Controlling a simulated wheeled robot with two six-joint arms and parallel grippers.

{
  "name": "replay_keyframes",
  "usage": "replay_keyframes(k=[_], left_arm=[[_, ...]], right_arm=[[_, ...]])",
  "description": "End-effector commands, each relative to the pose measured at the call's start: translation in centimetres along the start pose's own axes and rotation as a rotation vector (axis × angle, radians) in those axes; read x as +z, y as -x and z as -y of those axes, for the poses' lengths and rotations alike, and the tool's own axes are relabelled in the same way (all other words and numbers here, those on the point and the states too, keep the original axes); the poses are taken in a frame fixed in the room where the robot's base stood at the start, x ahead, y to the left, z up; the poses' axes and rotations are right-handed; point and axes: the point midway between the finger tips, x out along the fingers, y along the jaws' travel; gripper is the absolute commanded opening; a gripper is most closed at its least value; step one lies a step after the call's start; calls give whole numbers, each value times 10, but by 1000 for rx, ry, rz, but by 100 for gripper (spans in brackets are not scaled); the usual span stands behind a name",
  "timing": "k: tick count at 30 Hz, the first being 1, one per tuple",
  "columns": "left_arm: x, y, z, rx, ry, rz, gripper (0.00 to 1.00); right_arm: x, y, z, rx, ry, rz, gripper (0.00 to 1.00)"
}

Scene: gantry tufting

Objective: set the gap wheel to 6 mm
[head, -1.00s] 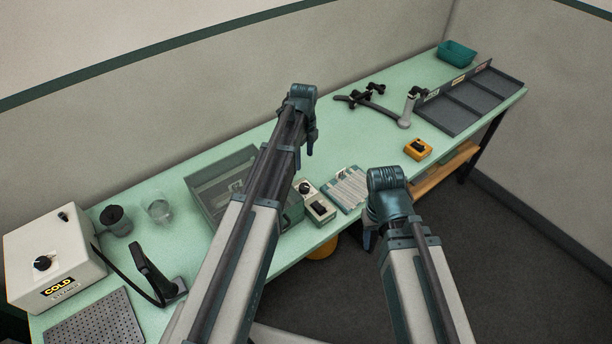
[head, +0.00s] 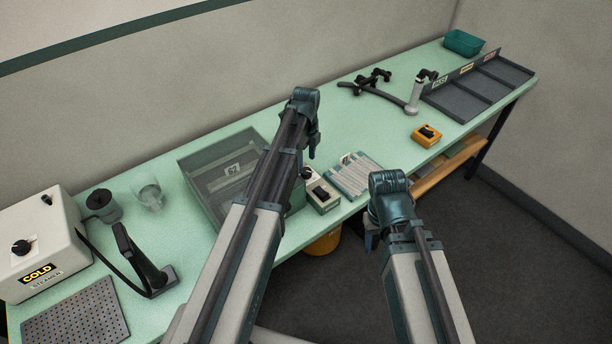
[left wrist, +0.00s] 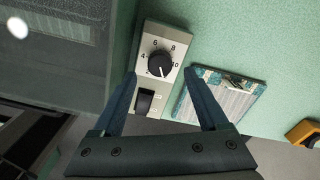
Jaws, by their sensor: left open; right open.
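A small grey control box (head: 323,198) stands near the table's front edge. In the left wrist view its black round knob (left wrist: 160,63) sits in a printed scale where 4, 6, 8 and 10 can be read. The knob's pointer seems to face away from the 6, toward the lower side, but is too small to read exactly. A black rocker switch (left wrist: 144,101) is below it. My left gripper (head: 313,148) is open above the box, with the knob between and beyond its fingers (left wrist: 165,100), apart from it. My right gripper (head: 371,238) hangs empty off the table's front edge.
A clear-lidded case (head: 190,160) stands left of the box, and a striped sample pad (head: 354,176) lies right of it. An orange switch box (head: 426,135), a grey divided tray (head: 458,102) and a COLD steamer box (head: 30,245) are farther off.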

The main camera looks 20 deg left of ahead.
Motion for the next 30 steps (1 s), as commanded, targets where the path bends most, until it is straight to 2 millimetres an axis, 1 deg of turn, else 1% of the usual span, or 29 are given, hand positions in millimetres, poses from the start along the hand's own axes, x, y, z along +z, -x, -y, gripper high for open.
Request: replay_keyframes(k=[1,7,12,19,20,21,26,30], left_arm=[[0,-14,0,0,0,0,76],[0,-37,0,0,0,0,76],[0,-42,0,0,0,0,76],[0,-41,0,0,0,0,76],[0,-41,0,0,0,0,74],[0,-41,0,0,0,0,67],[0,-41,0,0,0,0,38],[0,-41,0,0,0,0,13]], right_arm=[[-1,-14,1,0,0,0,50],[-2,-36,4,0,-2,0,50],[-2,-42,4,0,-2,0,50],[-2,-41,4,0,-2,0,50],[-2,-41,4,0,-2,0,50],[-2,-41,4,0,-2,0,50],[-2,-41,4,0,-2,0,50],[-2,-41,4,0,-2,0,50]])
